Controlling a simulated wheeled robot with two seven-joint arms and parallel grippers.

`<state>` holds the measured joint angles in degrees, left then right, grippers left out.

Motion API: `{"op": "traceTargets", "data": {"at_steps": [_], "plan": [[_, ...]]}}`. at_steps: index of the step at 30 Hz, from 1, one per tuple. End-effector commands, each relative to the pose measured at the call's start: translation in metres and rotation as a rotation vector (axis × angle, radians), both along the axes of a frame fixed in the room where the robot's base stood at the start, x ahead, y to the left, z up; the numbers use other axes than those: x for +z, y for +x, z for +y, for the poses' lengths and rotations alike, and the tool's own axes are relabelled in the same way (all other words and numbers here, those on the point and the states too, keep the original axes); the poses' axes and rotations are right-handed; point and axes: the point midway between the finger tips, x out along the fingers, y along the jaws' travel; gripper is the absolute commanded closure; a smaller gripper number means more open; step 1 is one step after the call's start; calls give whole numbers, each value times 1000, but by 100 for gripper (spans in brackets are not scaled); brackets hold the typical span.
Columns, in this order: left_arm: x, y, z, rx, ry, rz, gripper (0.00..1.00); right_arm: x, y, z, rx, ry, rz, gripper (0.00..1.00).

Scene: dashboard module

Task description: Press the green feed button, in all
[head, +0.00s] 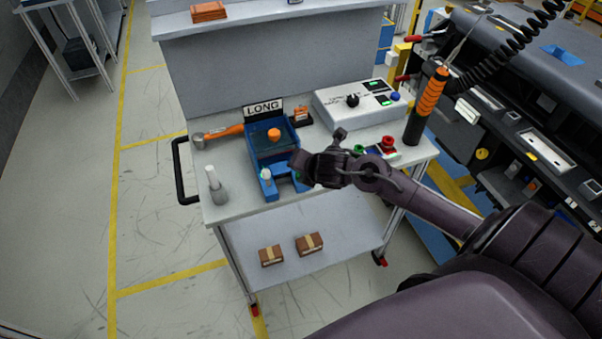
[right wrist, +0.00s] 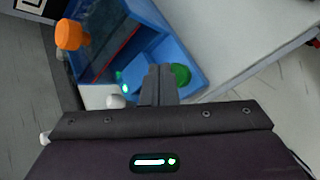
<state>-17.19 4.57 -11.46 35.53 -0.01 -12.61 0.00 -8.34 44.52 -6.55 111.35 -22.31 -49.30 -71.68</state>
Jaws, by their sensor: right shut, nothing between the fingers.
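A blue feeder fixture (head: 283,154) with an orange knob (head: 274,134) stands on the cart top below a "LONG" sign (head: 263,108). In the right wrist view a round green button (right wrist: 181,74) sits on the fixture's blue base, just right of my fingertips. In the head view my gripper mostly covers that button. My right gripper (head: 303,166) is shut and empty, over the fixture's front right part; its closed fingers (right wrist: 158,80) also show in the wrist view. Whether they touch the button cannot be told. My left gripper is out of view.
A white control box (head: 340,103) stands at the back right. A small panel with a red button (head: 388,142) and another green button (head: 361,149) lies in front of it. An orange-handled tool (head: 429,100) stands at the right edge.

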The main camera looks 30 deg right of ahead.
Motion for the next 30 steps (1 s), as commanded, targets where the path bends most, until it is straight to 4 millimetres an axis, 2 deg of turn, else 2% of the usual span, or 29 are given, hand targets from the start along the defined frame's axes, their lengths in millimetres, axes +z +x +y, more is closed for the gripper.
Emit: {"op": "traceTargets", "data": {"at_steps": [30], "plan": [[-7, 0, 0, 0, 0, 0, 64, -8, 0, 0, 0, 0, 0, 100]]}}
